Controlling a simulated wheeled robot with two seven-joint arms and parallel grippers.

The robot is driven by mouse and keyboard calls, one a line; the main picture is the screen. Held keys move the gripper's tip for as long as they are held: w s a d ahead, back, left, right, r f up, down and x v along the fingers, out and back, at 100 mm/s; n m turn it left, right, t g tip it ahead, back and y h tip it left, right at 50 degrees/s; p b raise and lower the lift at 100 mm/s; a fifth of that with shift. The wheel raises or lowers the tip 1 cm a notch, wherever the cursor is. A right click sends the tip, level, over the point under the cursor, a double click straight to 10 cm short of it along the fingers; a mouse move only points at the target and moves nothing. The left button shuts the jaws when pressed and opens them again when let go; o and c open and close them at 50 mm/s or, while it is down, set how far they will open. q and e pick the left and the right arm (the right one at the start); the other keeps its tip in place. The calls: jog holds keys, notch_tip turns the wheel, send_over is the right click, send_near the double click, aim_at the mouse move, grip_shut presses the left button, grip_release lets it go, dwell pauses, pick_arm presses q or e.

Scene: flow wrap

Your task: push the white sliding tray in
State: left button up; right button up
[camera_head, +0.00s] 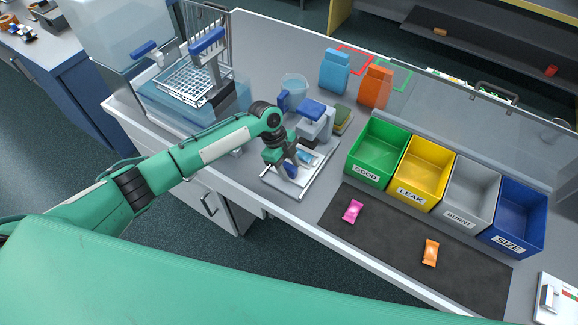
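The white sliding tray (318,174) sticks out toward the front edge of the counter, in front of a small grey sealing device with a blue top (314,110). A small light-blue item (306,157) lies on it, partly hidden. My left gripper (290,169) is over the left part of the tray, pointing down, with a dark blue patch at its tip. I cannot tell whether its fingers are apart or touch the tray. My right gripper is not in view.
Green (357,178), yellow (408,200), grey (455,216) and blue (500,238) bins stand to the right. A pink packet (353,210) and an orange packet (431,252) lie on the dark mat (385,235). A clear water tank (160,103) stands to the left.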

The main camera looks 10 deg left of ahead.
pick_arm(q)
jog(key=b+v, duration=0.3)
jog(key=v, duration=1.1)
jog(key=shift+f, duration=0.1)
jog(key=shift+c, duration=0.4)
